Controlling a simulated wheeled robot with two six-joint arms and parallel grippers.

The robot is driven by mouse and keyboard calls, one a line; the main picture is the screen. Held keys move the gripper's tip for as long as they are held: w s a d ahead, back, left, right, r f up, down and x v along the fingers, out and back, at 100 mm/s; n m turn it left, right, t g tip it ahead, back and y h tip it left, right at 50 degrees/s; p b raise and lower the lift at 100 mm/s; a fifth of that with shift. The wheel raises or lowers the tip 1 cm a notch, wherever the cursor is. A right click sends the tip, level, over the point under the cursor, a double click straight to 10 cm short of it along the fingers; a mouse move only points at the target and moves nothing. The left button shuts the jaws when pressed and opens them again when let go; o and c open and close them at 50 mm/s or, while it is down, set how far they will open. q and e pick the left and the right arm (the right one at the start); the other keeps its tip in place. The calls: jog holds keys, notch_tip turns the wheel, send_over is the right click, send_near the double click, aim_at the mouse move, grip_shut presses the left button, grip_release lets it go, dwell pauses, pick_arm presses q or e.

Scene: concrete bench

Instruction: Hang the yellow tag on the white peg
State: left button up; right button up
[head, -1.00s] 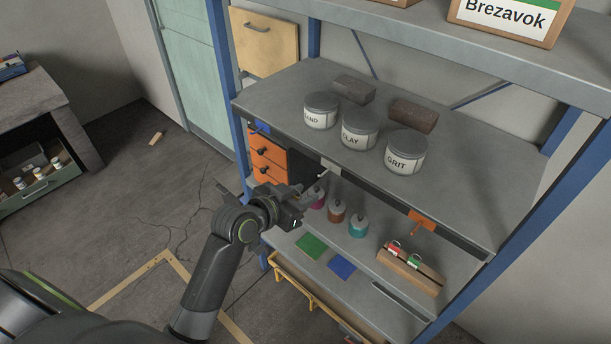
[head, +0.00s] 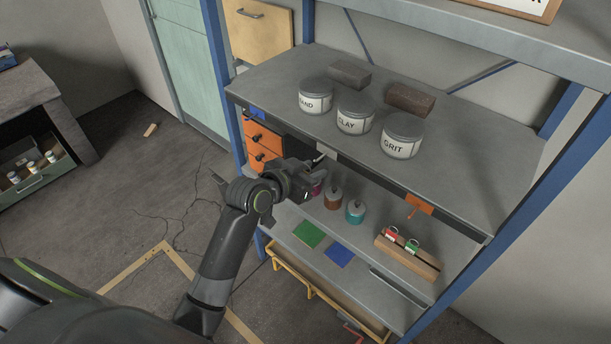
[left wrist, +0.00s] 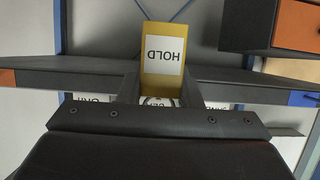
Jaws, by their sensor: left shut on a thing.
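The yellow tag (left wrist: 174,32) shows in the left wrist view with an upside-down HOLD label. My left gripper (left wrist: 160,92) is shut on it, the tag standing out beyond the fingers. In the head view my left gripper (head: 312,182) is at the shelf's front edge, just below the white peg's plate (head: 327,152). I cannot make out the tag in the head view. In the left wrist view the white peg is hidden behind the tag and fingers. My right gripper is not in view.
An orange peg (head: 419,204) and a blue one (head: 257,113) flank the white peg on the shelf edge. Jars (head: 355,113) stand above. Bottles (head: 355,212) and a wooden rack (head: 408,258) with red and green tags stand below. Orange drawers (head: 262,138) are close left.

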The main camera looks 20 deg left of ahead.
pick_arm(q)
jog(key=b+x, duration=0.1)
jog(key=x, duration=0.1)
jog(key=r+b+x, duration=0.1)
jog(key=x, duration=0.2)
jog(key=shift+w+d, duration=0.1)
jog(key=shift+w, duration=0.2)
dwell(0.4)
jog(key=shift+f, duration=0.1)
dwell(0.4)
jog(key=o, duration=1)
jog(key=shift+o, duration=0.2)
